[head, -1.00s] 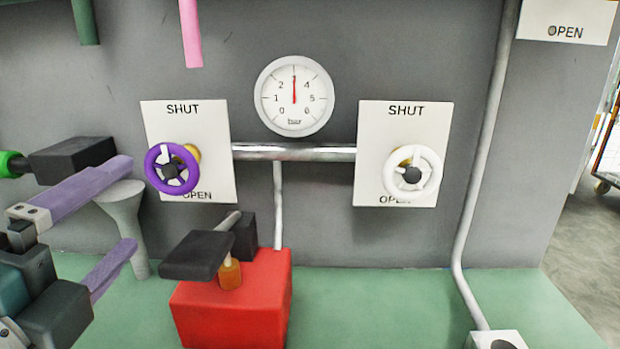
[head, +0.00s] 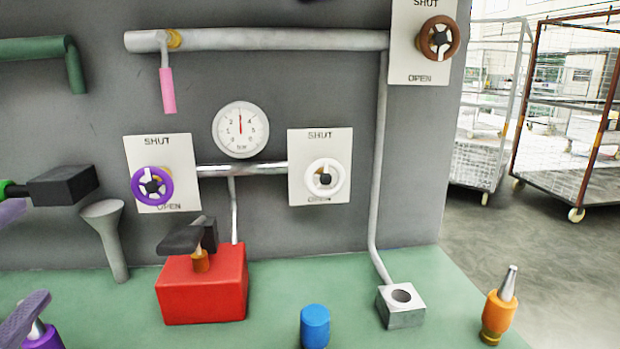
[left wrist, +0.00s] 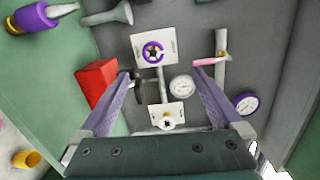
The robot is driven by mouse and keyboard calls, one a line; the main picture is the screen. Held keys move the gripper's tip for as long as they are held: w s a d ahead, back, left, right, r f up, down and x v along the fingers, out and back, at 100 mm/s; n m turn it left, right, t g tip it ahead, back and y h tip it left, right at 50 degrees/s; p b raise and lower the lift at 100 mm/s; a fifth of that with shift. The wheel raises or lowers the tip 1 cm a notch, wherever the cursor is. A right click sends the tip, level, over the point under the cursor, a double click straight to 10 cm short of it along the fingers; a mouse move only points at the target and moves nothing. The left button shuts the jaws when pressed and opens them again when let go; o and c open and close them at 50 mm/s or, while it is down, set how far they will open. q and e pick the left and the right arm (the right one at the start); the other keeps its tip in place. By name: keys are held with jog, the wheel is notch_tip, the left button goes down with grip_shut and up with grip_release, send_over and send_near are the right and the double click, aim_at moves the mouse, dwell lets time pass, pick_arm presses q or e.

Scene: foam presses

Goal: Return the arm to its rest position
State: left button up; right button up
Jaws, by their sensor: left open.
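My left gripper (head: 34,252) is at the far left edge of the head view, with only parts of its two lilac fingers showing. In the left wrist view the same gripper (left wrist: 163,75) has its fingers wide apart with nothing between the tips. The purple handwheel (head: 152,186) and white handwheel (head: 326,178) are on white SHUT/OPEN plates, to the right of the gripper in the head view. A gauge (head: 240,130) between them has its red needle near upright. My right gripper is not in view.
A red box (head: 203,285) with a dark lever, a grey funnel (head: 108,228), a blue cylinder (head: 315,326), a metal block (head: 400,305) and an orange bottle (head: 498,310) stand on the green surface. A pink-gripped lever (head: 168,90) hangs from the upper pipe.

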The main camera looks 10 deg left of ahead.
pick_arm(q)
jog(key=s+a+r+n+g+p, duration=0.1)
jog(key=s+r+n+g+p, duration=0.3)
jog(key=r+p, duration=0.6)
jog(key=s+a+r+n+g+p, duration=0.1)
jog(key=s+r+n+g+p, duration=0.15)
jog(key=r+n+p, duration=0.75)
jog(key=s+d+r+g+h+p, duration=0.5)
jog(key=s+d+r+p, duration=0.3)
jog(key=p, duration=1.3)
jog(key=shift+d+r+m+g+h, duration=0.35)
jog(key=shift+d+r+g, duration=0.55)
jog(key=shift+d, duration=0.35)
